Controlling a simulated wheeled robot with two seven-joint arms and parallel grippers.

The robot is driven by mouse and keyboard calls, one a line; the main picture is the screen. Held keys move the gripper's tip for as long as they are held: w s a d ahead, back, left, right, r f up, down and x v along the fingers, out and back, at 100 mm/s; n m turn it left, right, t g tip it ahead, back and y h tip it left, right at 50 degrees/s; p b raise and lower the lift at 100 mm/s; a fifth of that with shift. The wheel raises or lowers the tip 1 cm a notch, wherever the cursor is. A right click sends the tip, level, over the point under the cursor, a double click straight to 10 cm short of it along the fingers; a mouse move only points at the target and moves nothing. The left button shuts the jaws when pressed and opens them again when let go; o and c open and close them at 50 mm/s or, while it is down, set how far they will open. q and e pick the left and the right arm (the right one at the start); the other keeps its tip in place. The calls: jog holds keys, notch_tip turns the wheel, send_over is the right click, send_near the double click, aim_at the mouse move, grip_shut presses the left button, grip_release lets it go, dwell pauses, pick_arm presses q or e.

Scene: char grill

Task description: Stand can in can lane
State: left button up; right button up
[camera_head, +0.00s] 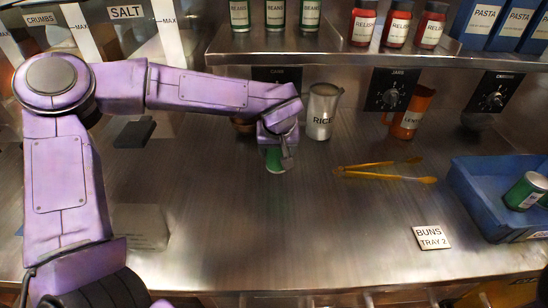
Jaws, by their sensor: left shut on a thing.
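My left gripper (278,147) is at the end of the purple arm, over the back middle of the counter, pointing down. It is shut on a green can (275,162), mostly hidden by the gripper. I cannot tell whether the can touches the counter. Three green bean cans stand upright in a row on the upper shelf: a left one (239,15), a middle one (276,13) and a right one (309,13). A dark sign reading CANS (277,73) is below them, partly hidden by my arm. My right gripper does not show.
A rice jug (322,112) stands just right of my gripper. An orange jug (411,112) and yellow tongs (385,173) are further right. A blue tray (470,195) at the right holds another green can (525,190) lying tilted. Red relish jars (397,24) share the shelf.

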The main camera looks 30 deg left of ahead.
aim_at(275, 160)
pick_arm(q)
jog(key=shift+w+a+f, duration=0.1)
jog(key=shift+a+f, duration=0.1)
jog(key=shift+f, duration=0.1)
jog(key=f, duration=0.3)
jog(key=shift+a+f, duration=0.3)
jog(key=shift+f, duration=0.1)
jog(key=o, duration=1.3)
jog(key=shift+c, duration=0.2)
